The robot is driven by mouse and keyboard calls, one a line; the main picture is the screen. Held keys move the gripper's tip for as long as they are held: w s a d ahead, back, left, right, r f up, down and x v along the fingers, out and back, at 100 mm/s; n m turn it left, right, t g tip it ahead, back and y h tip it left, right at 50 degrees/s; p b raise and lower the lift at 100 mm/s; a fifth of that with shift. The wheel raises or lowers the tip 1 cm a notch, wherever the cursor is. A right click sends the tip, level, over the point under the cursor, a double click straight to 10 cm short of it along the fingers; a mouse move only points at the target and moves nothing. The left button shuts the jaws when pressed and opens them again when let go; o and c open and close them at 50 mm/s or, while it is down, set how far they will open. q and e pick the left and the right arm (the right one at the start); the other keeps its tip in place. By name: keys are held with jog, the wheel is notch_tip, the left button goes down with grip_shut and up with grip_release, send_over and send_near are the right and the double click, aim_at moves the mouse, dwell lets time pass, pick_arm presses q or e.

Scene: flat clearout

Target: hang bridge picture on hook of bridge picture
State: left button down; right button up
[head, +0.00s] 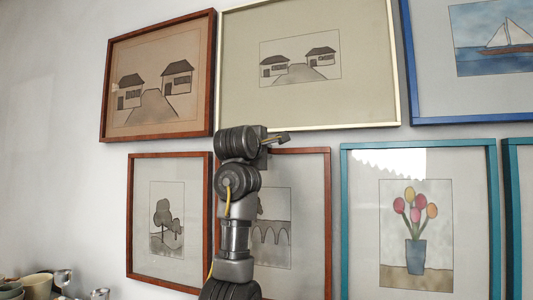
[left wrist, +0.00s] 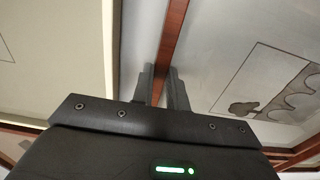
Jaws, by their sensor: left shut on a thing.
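The bridge picture (head: 306,225), in a red-brown frame, is upright and close to the wall in the lower row. My left arm covers its left part in the head view. My left gripper (head: 284,139) is at its top edge. In the left wrist view the two fingers (left wrist: 163,88) are shut on the top rail of the bridge picture (left wrist: 285,105), one finger on each side. The hook is hidden, and I cannot tell whether the picture hangs on it. My right gripper is not in view.
The cream-framed house picture (head: 366,95) is just above my left gripper. A brown-framed house picture (head: 158,55) is at upper left. A tree picture (head: 146,240) hangs left of the bridge picture, a teal-framed tulip picture (head: 365,200) right. Cups (head: 38,286) stand at bottom left.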

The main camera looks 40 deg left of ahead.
pick_arm(q)
jog(key=shift+r, duration=0.15)
jog(key=c, duration=1.5)
grip_release()
jog(key=shift+s, duration=0.15)
jog(key=shift+o, duration=1)
jog(key=shift+s+d+r, duration=0.1)
jog(key=shift+s+d, duration=0.05)
jog(key=shift+s, duration=0.05)
jog(key=shift+w+f, duration=0.15)
jog(key=shift+f, duration=0.1)
jog(key=b+v, duration=0.6)
jog(key=v, duration=0.5)
jog(key=shift+r, duration=0.2)
